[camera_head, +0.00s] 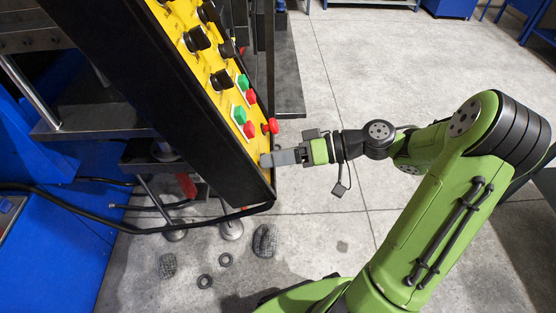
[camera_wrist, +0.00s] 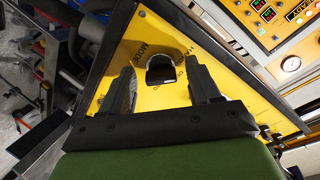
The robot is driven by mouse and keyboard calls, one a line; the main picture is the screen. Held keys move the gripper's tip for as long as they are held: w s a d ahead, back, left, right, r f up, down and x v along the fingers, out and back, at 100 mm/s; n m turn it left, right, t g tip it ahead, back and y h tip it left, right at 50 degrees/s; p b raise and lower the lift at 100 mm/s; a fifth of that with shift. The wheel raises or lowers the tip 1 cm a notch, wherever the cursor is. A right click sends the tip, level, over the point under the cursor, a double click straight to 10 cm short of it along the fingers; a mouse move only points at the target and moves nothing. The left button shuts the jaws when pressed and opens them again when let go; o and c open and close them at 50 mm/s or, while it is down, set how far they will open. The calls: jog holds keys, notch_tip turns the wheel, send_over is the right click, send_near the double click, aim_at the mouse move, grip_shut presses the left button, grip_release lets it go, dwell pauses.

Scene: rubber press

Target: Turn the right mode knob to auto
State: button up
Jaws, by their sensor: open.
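In the wrist view, a black knob (camera_wrist: 160,72) sits on the yellow panel (camera_wrist: 117,72), with dark printed labels around it, one apparently reading MODE. My gripper (camera_wrist: 163,78) is open, with one finger on each side of the knob. Contact with it cannot be made out. In the head view, my gripper (camera_head: 266,159) reaches the lower right end of the yellow panel (camera_head: 238,147) and hides the knob there. The knob's exact setting is unclear.
In the head view, a red button (camera_head: 270,127) projects from the panel just above my gripper. Green and red buttons and several black knobs (camera_head: 221,80) lie farther up. A black cable (camera_head: 160,229) runs below the panel. Open concrete floor (camera_head: 345,60) lies to the right.

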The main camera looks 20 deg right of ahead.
jog(key=c, duration=1)
jog(key=shift+r, duration=0.1)
jog(key=shift+c, duration=0.2)
jog(key=shift+r+m+p, duration=0.1)
jog(key=shift+m+p, duration=0.3)
jog(key=shift+p, duration=0.2)
jog(key=shift+m+h+p, duration=0.35)
jog(key=shift+m+p, duration=3.95)
jog(key=shift+p, duration=0.6)
jog(key=shift+m+h+p, duration=0.35)
jog(key=shift+m+p, duration=3.95)
jog(key=shift+p, duration=0.6)
jog(key=o, duration=1)
